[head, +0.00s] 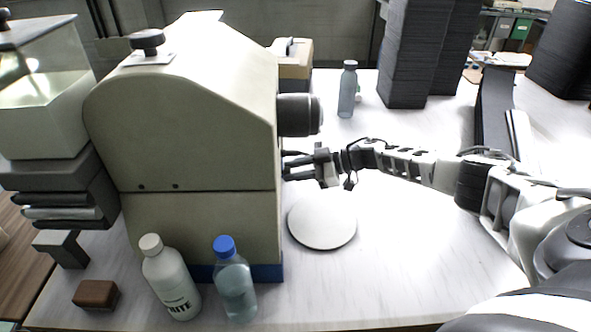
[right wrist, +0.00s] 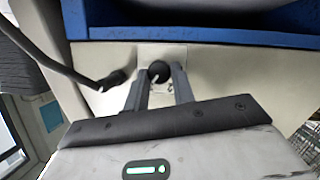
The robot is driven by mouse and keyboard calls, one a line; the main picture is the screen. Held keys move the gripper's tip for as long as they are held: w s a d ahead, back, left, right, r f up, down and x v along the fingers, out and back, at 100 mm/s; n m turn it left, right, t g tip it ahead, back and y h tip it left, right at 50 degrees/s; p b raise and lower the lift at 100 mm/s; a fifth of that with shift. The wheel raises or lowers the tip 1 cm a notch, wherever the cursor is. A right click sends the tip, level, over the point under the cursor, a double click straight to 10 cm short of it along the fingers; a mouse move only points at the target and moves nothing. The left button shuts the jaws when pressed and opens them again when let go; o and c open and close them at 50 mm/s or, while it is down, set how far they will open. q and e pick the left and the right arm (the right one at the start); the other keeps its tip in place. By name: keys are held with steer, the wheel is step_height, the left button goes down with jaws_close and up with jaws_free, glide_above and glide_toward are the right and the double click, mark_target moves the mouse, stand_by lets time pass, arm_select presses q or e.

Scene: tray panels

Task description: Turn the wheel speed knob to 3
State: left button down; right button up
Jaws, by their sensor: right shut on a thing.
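The machine (head: 200,150) is a large beige housing with a blue base strip, standing on the white table. In the right wrist view, the wheel speed knob (right wrist: 158,71) is a small dark round knob on a pale plate on the machine's panel (right wrist: 215,65). My right gripper (right wrist: 160,85) has its two fingers on either side of the knob, shut on it. In the head view my right gripper (head: 290,166) reaches the machine's right side, and the knob is hidden there. The knob's scale marks are too small to read. My left gripper is not in view.
A round white disc (head: 322,226) lies below my right gripper. A white bottle (head: 172,280) and a blue-capped bottle (head: 235,285) stand in front of the machine. A grey bottle (head: 347,92) and dark stacks (head: 415,55) stand behind. A dark cable (right wrist: 60,65) runs beside the knob.

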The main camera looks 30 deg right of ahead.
steer(key=o, duration=1)
steer(key=b+v, duration=0.2)
steer(key=v, duration=1.4)
steer(key=shift+w, duration=0.1)
